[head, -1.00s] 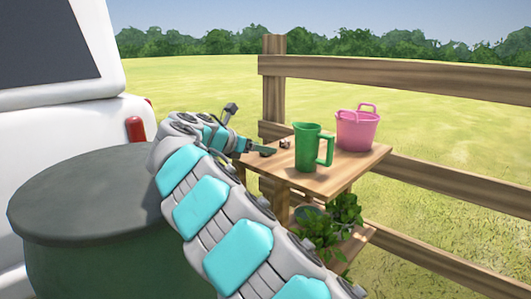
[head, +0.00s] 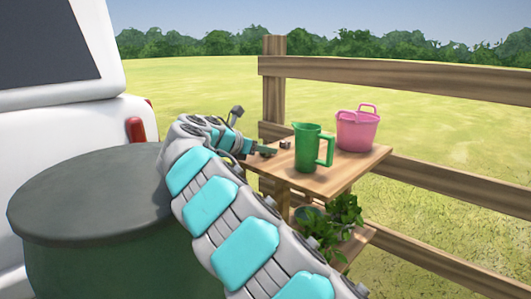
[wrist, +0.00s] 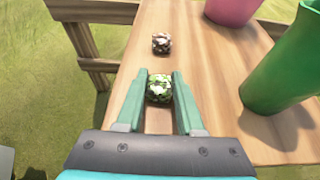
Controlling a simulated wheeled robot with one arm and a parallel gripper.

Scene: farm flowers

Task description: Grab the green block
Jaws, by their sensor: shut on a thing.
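The green block (wrist: 159,88) is a small cube with a mottled green and white surface. In the wrist view it sits between the two teal fingers of my gripper (wrist: 160,75), which are shut on it. The block is at the wooden table top (wrist: 205,85), near its left edge; I cannot tell whether it still touches the wood. In the head view my gripper (head: 264,152) is at the left end of the table, and the block is too small to make out clearly.
A brownish block (wrist: 161,43) lies just beyond the green one. A green pitcher (head: 308,147) and a pink bucket (head: 357,131) stand to the right. A wooden fence (head: 400,80) runs behind, and leafy plants (head: 335,225) sit on a lower shelf.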

